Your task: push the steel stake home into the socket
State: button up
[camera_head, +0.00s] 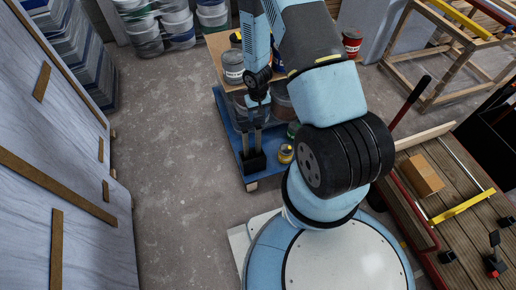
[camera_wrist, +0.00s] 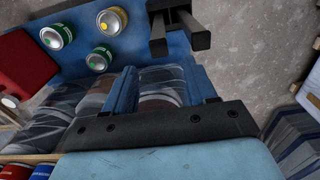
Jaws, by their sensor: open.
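Two grey square steel bars (camera_head: 252,140) stand upright, side by side, on a black block (camera_head: 253,162) at the front of the blue cart. In the wrist view the bars (camera_wrist: 195,36) point toward the camera from the black block (camera_wrist: 177,5). I cannot tell which bar is the stake, and no socket opening is clear. My gripper (camera_head: 257,103) hangs just above the bars in the head view. In the wrist view its two blue fingers (camera_wrist: 161,72) are apart with nothing between them, and the bars lie beyond the tips.
The blue cart (camera_head: 228,140) carries a yellow-topped can (camera_head: 286,153), a green can (camera_head: 293,130) and several tubs. A plank deck (camera_head: 445,190) with a wooden block (camera_head: 421,176) is at right. A batten-striped panel (camera_head: 85,225) is at left. The concrete floor between is clear.

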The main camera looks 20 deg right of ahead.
aim_at(258, 131)
jog(key=shift+f, duration=6.15)
jog(key=shift+s, duration=0.1)
grip_shut()
